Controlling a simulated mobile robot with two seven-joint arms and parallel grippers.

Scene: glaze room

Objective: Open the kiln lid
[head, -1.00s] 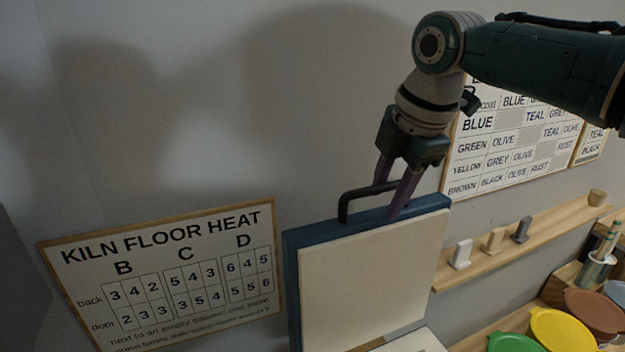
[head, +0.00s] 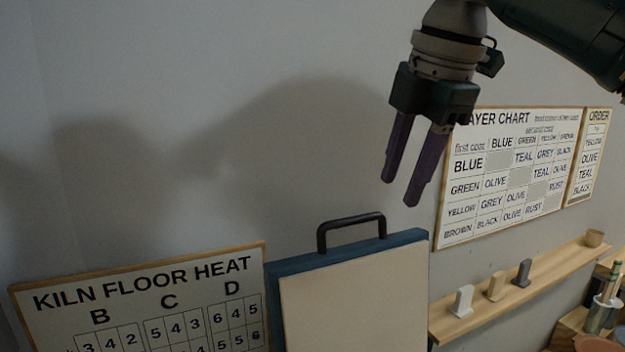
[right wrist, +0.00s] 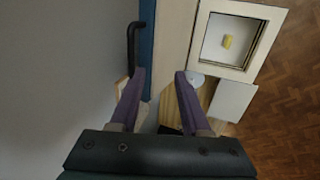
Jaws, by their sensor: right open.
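The kiln lid (head: 355,300) stands upright, with a blue edge and a pale inner face. In the right wrist view the open kiln chamber (right wrist: 201,40) shows a pale square rim with a small yellow piece (right wrist: 227,42) inside. My left gripper is not in view.
The kiln floor heat sign (head: 150,300) hangs left of the lid. A layer chart (head: 510,170) hangs on the right wall. A wooden shelf (head: 560,270) with several small test pieces runs below it.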

